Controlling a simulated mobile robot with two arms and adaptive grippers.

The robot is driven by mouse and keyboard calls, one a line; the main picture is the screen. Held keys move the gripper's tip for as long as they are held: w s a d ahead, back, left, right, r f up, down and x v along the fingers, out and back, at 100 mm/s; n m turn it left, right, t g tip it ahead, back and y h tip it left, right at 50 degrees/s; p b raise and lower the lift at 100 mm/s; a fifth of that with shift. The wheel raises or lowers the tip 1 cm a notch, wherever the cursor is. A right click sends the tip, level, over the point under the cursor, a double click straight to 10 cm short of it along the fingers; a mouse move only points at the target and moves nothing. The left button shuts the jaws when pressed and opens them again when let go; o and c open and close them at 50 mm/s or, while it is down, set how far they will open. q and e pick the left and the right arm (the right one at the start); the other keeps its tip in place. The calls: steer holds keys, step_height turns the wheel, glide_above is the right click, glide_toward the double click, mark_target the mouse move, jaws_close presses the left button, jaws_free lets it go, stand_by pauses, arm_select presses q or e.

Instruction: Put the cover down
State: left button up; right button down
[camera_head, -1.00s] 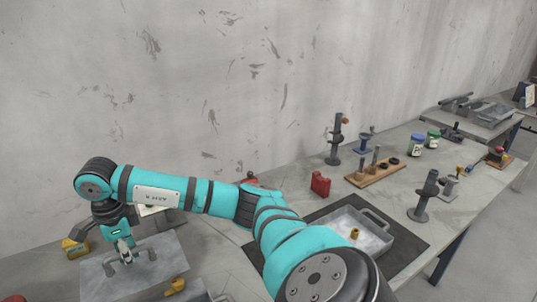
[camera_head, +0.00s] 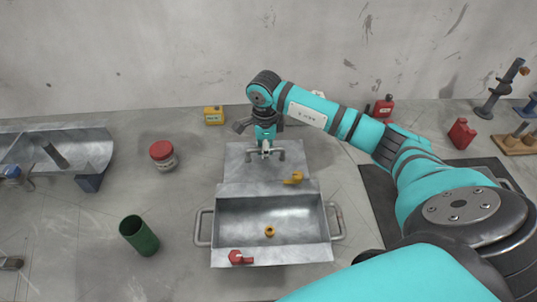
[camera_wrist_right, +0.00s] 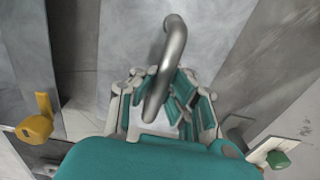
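The cover is a grey metal plate (camera_head: 240,177) with a bent bar handle (camera_head: 281,155). It is at the back of an open metal box (camera_head: 223,250), its front edge against or close to the box's back rim. I cannot tell whether it rests on the table or hangs just above it. My right gripper (camera_head: 265,154) is at the handle. In the right wrist view the handle (camera_wrist_right: 174,45) runs between the fingers of my right gripper (camera_wrist_right: 165,85), which look closed in on it; the contact is partly hidden. My left gripper is out of view.
The box holds a small yellow ring (camera_head: 270,231); a red latch (camera_head: 240,257) and a yellow latch (camera_head: 294,178) sit at its rims. A green cup (camera_head: 139,236), a red-lidded jar (camera_head: 162,155) and a metal trough (camera_head: 90,145) stand left. A dark mat (camera_head: 377,190) lies right.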

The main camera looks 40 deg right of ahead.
mark_target(265, 160)
step_height(265, 160, down, 3)
steer(key=shift+f+p, duration=0.15)
steer(key=shift+p, duration=0.35)
steer(key=shift+f, duration=0.3)
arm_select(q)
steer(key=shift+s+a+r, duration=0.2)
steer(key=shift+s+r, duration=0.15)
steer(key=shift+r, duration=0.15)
arm_select(e)
steer(key=shift+f, duration=0.1)
steer(key=shift+f+b, duration=0.15)
steer(key=shift+b, duration=0.15)
steer(key=c, duration=1.4)
jaws_free()
steer(key=shift+c, duration=0.2)
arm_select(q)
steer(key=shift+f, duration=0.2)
